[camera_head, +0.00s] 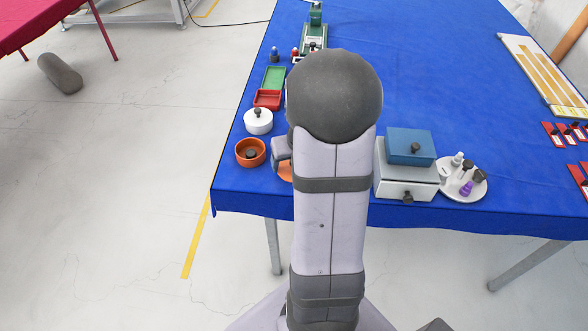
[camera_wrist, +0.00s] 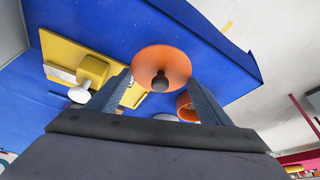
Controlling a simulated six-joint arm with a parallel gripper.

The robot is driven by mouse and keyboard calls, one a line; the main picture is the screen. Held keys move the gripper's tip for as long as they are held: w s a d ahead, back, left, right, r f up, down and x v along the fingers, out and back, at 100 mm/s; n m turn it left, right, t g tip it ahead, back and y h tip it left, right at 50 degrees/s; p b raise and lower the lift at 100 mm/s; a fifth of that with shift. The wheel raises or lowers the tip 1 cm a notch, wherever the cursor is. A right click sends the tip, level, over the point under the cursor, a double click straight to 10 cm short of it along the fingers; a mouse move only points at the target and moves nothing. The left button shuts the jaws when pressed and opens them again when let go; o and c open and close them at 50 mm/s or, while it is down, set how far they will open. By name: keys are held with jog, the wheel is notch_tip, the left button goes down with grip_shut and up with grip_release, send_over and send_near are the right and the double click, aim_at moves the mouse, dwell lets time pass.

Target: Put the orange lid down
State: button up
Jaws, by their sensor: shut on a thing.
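The orange lid (camera_wrist: 160,60) is a round disc with a dark knob, held between the two fingers of my gripper (camera_wrist: 160,76) in the wrist view. The fingers stand at opposite sides of its rim. In the head view only a sliver of the orange lid (camera_head: 285,171) shows beside my arm, which hides most of the gripper. The gap under the lid is hard to judge.
A white lidded pot (camera_head: 258,122), a red tray (camera_head: 268,100) and a green tray (camera_head: 274,78) stand behind the orange pot. A blue-topped box (camera_head: 410,147) and a round plate of bottles (camera_head: 451,186) are at right. The wrist view shows a yellow board (camera_wrist: 66,48).

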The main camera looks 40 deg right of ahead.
jog(key=shift+f+b, duration=0.4)
jog(key=shift+f, duration=1.45)
jog(key=shift+f, duration=0.15)
jog(key=o, duration=1)
jog(key=shift+s+r, duration=0.1)
jog(key=shift+r, duration=0.45)
jog(key=v, duration=1.1)
jog(key=s+a+f+n+g, duration=0.1)
jog(key=s+a+f, duration=0.1)
jog(key=a, duration=0.5)
jog(key=s+a+f+n+g+y, duration=0.1)
jog(key=s+a+f+n, duration=0.1)
jog(key=s+a, duration=0.2)
jog(key=s+a+f+n+g, duration=0.1)
jog(key=s+a+f+g, duration=0.1)
jog(key=a, duration=0.9)
jog(key=shift+s+a+f+y+b, duration=0.1)
jog(key=shift+s+f+y+b, duration=0.2)
jog(key=shift+s+f, duration=0.4)
